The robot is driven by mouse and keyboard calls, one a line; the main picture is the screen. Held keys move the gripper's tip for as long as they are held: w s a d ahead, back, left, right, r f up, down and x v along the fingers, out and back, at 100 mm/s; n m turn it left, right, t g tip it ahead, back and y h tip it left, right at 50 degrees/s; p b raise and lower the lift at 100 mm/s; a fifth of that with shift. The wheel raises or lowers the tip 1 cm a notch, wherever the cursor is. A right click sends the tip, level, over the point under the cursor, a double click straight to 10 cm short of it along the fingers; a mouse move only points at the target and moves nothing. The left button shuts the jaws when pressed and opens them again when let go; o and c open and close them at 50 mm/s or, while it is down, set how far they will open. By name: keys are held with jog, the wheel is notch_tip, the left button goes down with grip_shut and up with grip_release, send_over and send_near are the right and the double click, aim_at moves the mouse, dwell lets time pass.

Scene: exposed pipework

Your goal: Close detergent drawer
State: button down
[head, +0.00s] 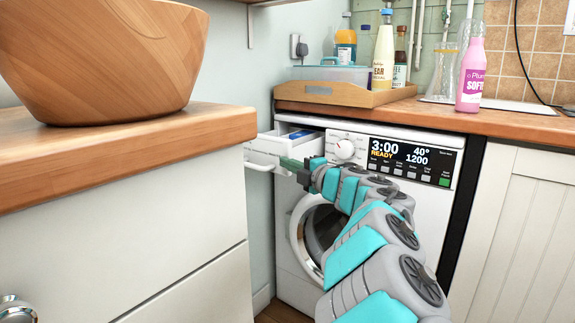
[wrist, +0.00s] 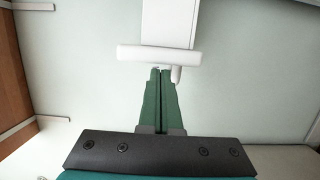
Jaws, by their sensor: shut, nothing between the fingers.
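The white detergent drawer (head: 272,148) is pulled out from the upper left of the washing machine (head: 402,172). Something blue shows inside it. Its white front bar is seen at the top middle of the wrist view (wrist: 158,53). My gripper (head: 284,162) is at the drawer's front end in the head view. In the wrist view my gripper's green fingers (wrist: 161,72) are together and empty, with their tips at the lower edge of the front bar. I cannot tell whether they touch it.
A cabinet with a wooden top (head: 130,150) and a wooden bowl (head: 105,60) stands close on the left. A wooden tray (head: 340,94) with bottles and a pink bottle (head: 470,75) stand on the counter above the machine. The wall is behind the drawer.

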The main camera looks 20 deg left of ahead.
aim_at(303, 153)
jog(key=w+d+p, duration=0.1)
jog(key=w, duration=0.1)
jog(key=w+d+p, duration=0.1)
jog(key=w+p, duration=0.1)
jog(key=w, duration=0.1)
jog(key=w+d+p, duration=0.1)
jog(key=w+p, duration=0.1)
jog(key=w, duration=0.1)
jog(key=shift+d+r, duration=0.1)
jog(key=shift+w+d, duration=0.25)
jog(key=shift+w, duration=0.15)
